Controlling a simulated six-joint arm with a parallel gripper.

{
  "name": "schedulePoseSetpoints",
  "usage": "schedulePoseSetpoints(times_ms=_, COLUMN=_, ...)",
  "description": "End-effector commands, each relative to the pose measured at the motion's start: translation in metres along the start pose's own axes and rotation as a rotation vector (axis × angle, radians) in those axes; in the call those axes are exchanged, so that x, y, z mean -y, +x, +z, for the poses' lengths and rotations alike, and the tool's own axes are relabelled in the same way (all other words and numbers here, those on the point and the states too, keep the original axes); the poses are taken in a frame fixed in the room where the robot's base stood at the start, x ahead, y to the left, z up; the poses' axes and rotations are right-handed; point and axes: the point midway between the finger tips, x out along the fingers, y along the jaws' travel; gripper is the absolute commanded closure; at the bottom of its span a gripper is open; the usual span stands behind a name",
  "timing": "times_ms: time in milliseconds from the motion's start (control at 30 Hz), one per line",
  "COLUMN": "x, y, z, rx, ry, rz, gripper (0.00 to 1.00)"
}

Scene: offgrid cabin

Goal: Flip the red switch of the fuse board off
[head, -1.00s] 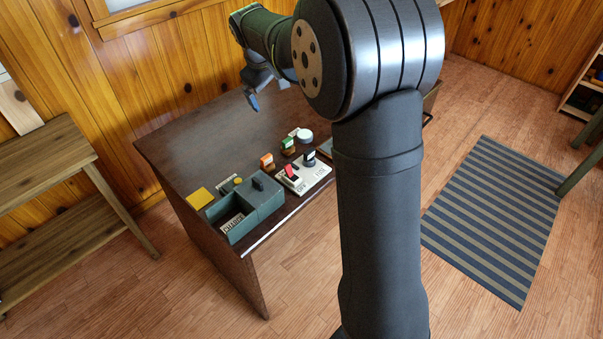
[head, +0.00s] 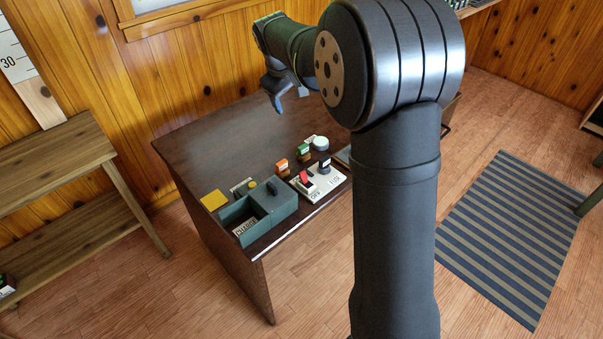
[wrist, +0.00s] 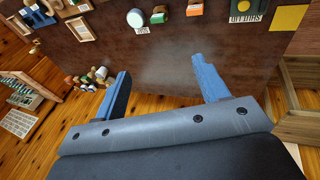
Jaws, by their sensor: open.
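The fuse board (head: 326,190) is a pale plate lying near the front edge of the dark desk. The red switch (head: 306,178) stands on its left part, with a dark switch (head: 324,166) to its right. Whether the red switch is on or off is too small to tell. My gripper (head: 275,98) is above the far side of the desk, well behind the board. In the wrist view my gripper (wrist: 160,68) is open, with nothing between its blue fingers. I cannot make out the fuse board in the wrist view.
An orange block (head: 282,166), a green block (head: 303,151) and a white round thing (head: 320,143) stand behind the board. A grey-green box (head: 283,208) is to its left, beside a yellow square (head: 214,200). The desk's (head: 215,145) left and far part is clear.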

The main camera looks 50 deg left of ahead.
Motion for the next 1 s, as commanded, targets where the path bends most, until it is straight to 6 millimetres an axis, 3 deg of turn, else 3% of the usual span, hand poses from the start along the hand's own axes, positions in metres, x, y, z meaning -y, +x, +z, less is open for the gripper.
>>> schedulePoseSetpoints(times_ms=33, x=0.001, y=0.009, z=-0.001, rx=0.013, ry=0.001, rz=-0.012, gripper=0.43)
schedulePoseSetpoints(times_ms=333, x=0.02, y=0.088, z=-0.004, rx=0.14, ry=0.012, rz=-0.162, gripper=1.0)
schedulePoseSetpoints(times_ms=500, x=0.034, y=0.132, z=-0.003, rx=0.207, ry=0.016, rz=-0.253, gripper=1.0)
schedulePoseSetpoints(times_ms=633, x=0.043, y=0.155, z=0.0, rx=0.242, ry=0.017, rz=-0.303, gripper=1.0)
schedulePoseSetpoints(times_ms=800, x=0.048, y=0.168, z=0.001, rx=0.262, ry=0.02, rz=-0.336, gripper=1.0)
schedulePoseSetpoints(times_ms=1000, x=0.049, y=0.17, z=0.002, rx=0.266, ry=0.019, rz=-0.341, gripper=1.0)
